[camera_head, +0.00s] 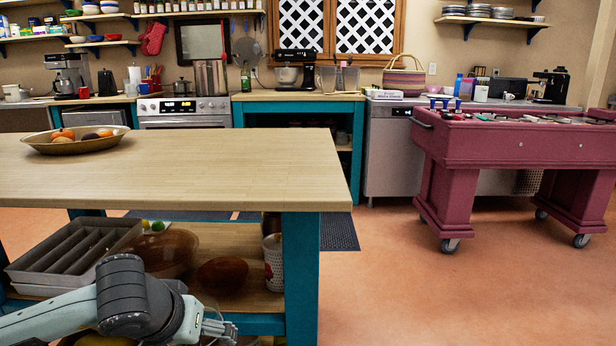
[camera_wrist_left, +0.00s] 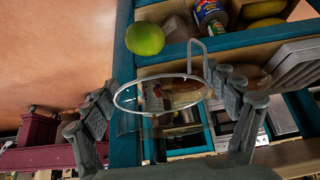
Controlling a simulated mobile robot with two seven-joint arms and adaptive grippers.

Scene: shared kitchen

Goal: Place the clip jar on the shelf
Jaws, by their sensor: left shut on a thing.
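The clip jar (camera_wrist_left: 160,110) is clear glass with a round open-looking rim and a wire loop, seen in the left wrist view. My left gripper (camera_wrist_left: 165,104) is shut on it, with a finger on each side. In the head view my left gripper (camera_head: 216,326) is low in front of the island's lower shelf (camera_head: 228,242), and the jar there is mostly out of frame or too faint to make out. The lower shelf is light wood between teal legs. Wall shelves (camera_head: 200,13) also show at the back. My right gripper is out of view.
The lower shelf holds a grey divided tray (camera_head: 75,250), brown bowl (camera_head: 165,250), dark round object (camera_head: 222,274) and patterned white container (camera_head: 273,262). A lime (camera_wrist_left: 145,39) shows in the wrist view. The island top (camera_head: 230,165) is mostly clear. Open floor lies right.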

